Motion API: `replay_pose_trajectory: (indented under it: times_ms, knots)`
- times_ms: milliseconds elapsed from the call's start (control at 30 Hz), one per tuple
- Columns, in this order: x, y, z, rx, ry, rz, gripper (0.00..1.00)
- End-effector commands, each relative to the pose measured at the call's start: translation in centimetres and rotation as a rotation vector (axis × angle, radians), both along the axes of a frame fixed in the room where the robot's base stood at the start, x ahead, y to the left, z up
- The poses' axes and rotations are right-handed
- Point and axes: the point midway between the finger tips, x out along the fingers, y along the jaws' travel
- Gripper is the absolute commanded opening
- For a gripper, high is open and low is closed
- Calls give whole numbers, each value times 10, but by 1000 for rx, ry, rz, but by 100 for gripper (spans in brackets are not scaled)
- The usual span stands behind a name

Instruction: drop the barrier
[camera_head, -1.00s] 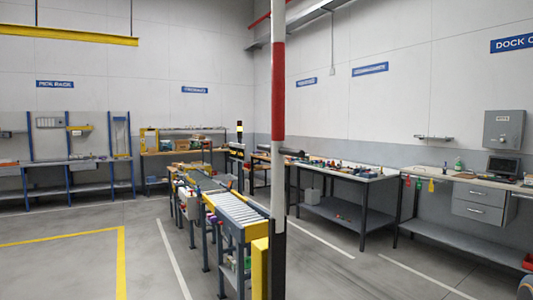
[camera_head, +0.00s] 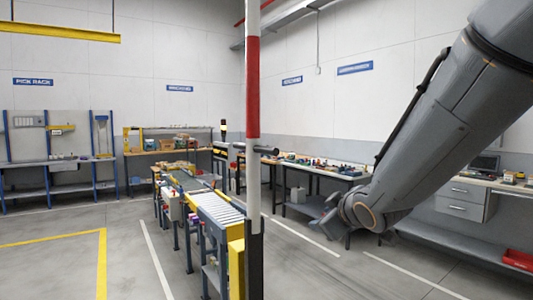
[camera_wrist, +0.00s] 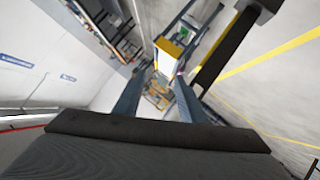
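The barrier pole (camera_head: 253,85), striped red and white with a dark lower end, stands upright in front of the conveyor in the head view. A short dark bar (camera_head: 268,150) sticks out to its right at mid-height. My gripper (camera_head: 328,212) is low and to the right of the pole, apart from it. In the wrist view my gripper (camera_wrist: 164,72) shows two blue-grey fingers spread, with nothing between them. A black bar with a block on its end (camera_wrist: 228,48) lies right of the fingers; I cannot tell whether it belongs to the barrier.
A roller conveyor (camera_head: 217,207) with a yellow end guard (camera_head: 236,260) stands behind the pole. Workbenches line the walls, one with drawers (camera_head: 460,198) on the right. A red bin (camera_head: 518,260) sits low at far right. The floor at left is clear.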

Motion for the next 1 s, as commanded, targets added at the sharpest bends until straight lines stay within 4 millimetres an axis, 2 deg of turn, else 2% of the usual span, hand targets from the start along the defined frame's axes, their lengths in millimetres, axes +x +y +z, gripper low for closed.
replay_pose_trajectory:
  times_ms: [33, 100, 200, 300, 400, 533, 1000]
  knots:
    - [13, 19, 37, -32, -123, 93, 37]
    - [21, 45, 82, -76, -272, 215, 37]
    - [20, 74, 127, -121, -428, 346, 37]
    - [15, 91, 152, -146, -519, 426, 37]
    - [13, 99, 164, -158, -562, 463, 37]
    - [19, 106, 167, -159, -573, 474, 37]
    - [69, 139, 166, -160, -569, 470, 37]
